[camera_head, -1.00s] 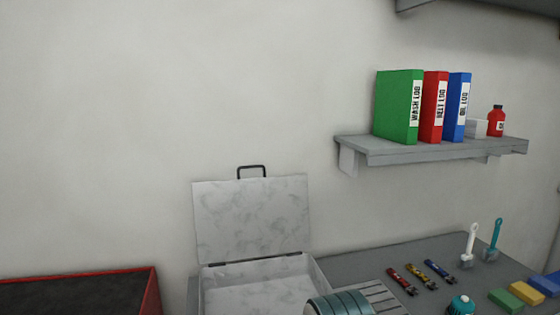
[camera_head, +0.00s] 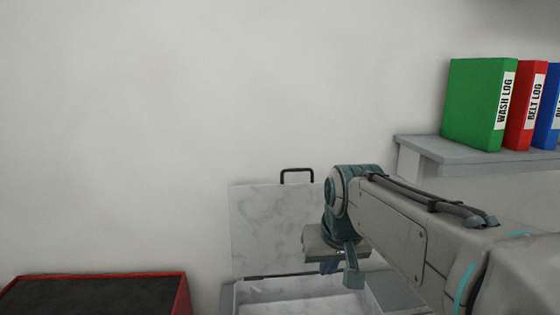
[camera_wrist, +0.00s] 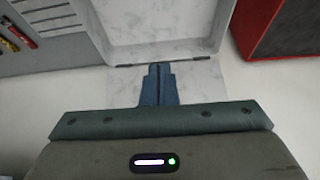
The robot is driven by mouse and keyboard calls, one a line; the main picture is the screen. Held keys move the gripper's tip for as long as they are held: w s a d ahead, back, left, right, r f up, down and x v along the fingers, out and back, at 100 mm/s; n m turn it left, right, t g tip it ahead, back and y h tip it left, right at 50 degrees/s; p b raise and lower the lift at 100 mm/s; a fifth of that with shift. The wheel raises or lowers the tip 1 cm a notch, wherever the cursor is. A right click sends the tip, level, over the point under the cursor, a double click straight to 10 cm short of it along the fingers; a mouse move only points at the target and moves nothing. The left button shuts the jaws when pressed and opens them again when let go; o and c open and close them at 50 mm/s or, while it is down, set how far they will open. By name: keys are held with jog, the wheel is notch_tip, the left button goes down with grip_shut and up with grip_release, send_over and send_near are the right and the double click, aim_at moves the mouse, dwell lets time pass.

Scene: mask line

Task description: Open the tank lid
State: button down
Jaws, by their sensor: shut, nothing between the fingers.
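The tank lid (camera_head: 262,215) is a marbled pale panel with a dark handle (camera_head: 297,171) on its top edge. It stands upright, open, against the wall behind the tank (camera_head: 262,294). The tank's pale interior shows below the hinge line. In the wrist view the tank (camera_wrist: 192,32) is at the top, and part of the lid (camera_wrist: 207,82) shows beyond the dark hinge strip. My gripper (camera_wrist: 158,70) is shut and empty, with its blue fingertips at the hinge line in that view. In the head view my gripper is in front of the lid's right side; whether it touches is unclear.
A red-rimmed dark bin (camera_head: 95,295) stands left of the tank. A wall shelf (camera_head: 450,150) with green (camera_head: 475,105), red and blue binders is at the upper right. In the wrist view a grey bench (camera_wrist: 50,45) with small coloured items adjoins the tank.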

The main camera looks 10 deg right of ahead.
jog(key=w+a+r+t+p, duration=0.1)
jog(key=w+r, duration=0.4)
jog(key=w, duration=0.6)
jog(key=w+a+r+t+p, duration=0.1)
jog(key=w+r, duration=0.4)
jog(key=w, duration=0.6)
jog(key=w+a+r+t+p, duration=0.15)
jog(key=w+r, duration=0.35)
jog(key=w, duration=0.6)
jog(key=shift+g, duration=0.25)
jog(key=p+x, duration=0.1)
jog(key=x, duration=0.8)
jog(key=shift+r+p, duration=0.1)
jog(key=shift+p, duration=0.2)
jog(key=shift+s, duration=1.95)
